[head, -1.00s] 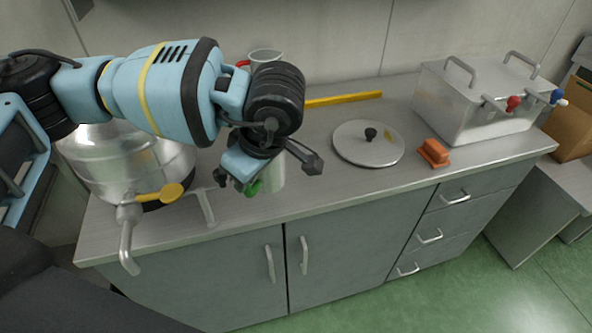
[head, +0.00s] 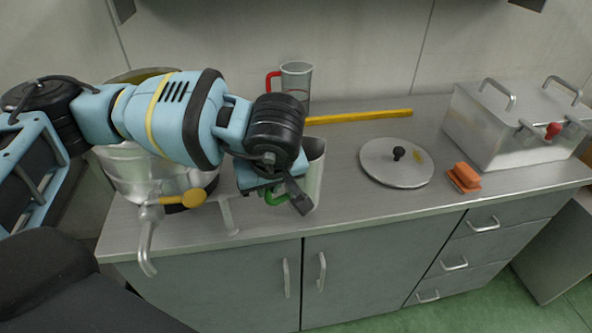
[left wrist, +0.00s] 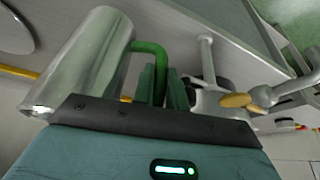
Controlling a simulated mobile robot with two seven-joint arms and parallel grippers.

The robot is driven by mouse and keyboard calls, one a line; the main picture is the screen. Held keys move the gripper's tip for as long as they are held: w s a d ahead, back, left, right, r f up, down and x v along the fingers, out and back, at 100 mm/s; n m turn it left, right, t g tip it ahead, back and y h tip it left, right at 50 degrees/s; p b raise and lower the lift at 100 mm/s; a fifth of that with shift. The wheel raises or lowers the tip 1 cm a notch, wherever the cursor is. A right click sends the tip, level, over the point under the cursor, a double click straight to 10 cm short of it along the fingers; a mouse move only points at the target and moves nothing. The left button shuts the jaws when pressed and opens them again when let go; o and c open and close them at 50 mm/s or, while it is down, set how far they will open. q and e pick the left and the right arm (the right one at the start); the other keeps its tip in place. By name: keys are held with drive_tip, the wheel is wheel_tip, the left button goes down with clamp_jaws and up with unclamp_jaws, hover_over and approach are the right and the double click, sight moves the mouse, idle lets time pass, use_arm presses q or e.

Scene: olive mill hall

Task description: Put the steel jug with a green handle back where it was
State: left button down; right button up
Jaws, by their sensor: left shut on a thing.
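The steel jug with a green handle (head: 315,172) is at the counter's front left in the head view, partly hidden behind my left gripper (head: 283,199). The gripper is shut on its green handle. In the left wrist view the jug (left wrist: 88,62) fills the left side, its green handle (left wrist: 152,50) running to the gripper's fingers (left wrist: 165,85). I cannot tell whether the jug's base touches the counter. My right gripper is not in view.
A jug with a red handle (head: 297,82) stands at the back. A steel tank with a yellow-levered tap (head: 140,180) stands left. A yellow bar (head: 360,116), a round lid (head: 380,172), an orange brush (head: 464,177) and a lidded steel box (head: 500,130) are to the right.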

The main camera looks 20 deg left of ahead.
sight(314, 148)
use_arm(q)
drive_tip(key=w, duration=0.9)
drive_tip(key=shift+w+f, duration=0.3)
drive_tip(key=shift+f, duration=0.15)
drive_tip(key=shift+d, duration=0.1)
drive_tip(key=shift+w+f, duration=0.2)
drive_tip(key=shift+f, duration=0.8)
drive_tip(key=shift+w+f, duration=0.2)
drive_tip(key=shift+f, duration=0.75)
drive_tip(key=c, duration=1.4)
unclamp_jaws()
drive_tip(key=v, duration=1.2)
drive_tip(key=shift+r+p, duration=0.15)
drive_tip(key=shift+p, duration=0.15)
